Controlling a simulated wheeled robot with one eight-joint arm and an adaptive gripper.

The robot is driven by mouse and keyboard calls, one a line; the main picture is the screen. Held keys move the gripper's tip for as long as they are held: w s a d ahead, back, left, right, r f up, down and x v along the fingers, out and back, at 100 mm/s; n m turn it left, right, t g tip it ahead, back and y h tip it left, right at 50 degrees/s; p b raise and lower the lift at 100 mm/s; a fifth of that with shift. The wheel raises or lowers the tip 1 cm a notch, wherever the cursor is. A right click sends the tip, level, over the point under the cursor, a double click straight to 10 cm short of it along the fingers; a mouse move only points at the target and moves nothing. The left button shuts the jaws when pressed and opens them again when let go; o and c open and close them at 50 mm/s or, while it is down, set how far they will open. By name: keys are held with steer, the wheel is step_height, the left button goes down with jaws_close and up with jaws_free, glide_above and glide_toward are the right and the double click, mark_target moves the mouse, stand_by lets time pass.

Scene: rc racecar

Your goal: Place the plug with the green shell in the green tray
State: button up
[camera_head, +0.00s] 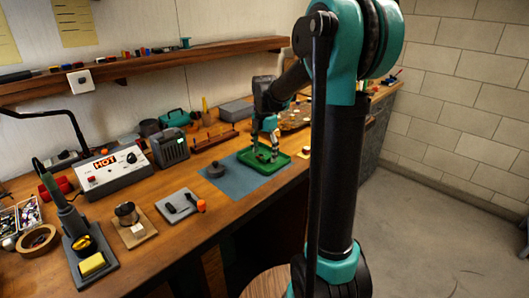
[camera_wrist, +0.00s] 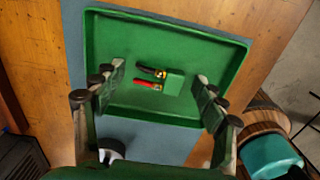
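The plug with the green shell (camera_wrist: 174,83) lies inside the green tray (camera_wrist: 190,25), near its middle, with short red and black leads pointing left in the wrist view. My gripper (camera_wrist: 158,90) is open above the tray, its two fingers wide apart on either side of the plug and not touching it. In the head view my gripper (camera_head: 265,152) points down over the green tray (camera_head: 280,164), and the plug is too small to make out clearly there.
The tray sits on a blue mat (camera_head: 236,178) at the bench's right part. A grey pad with black items (camera_head: 180,203) and a soldering station (camera_head: 110,167) lie further left.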

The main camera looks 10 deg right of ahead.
mark_target(265, 156)
step_height(265, 156, up, 12)
steer(key=shift+r, duration=0.15)
stand_by(0.6)
steer(key=shift+s, duration=0.15)
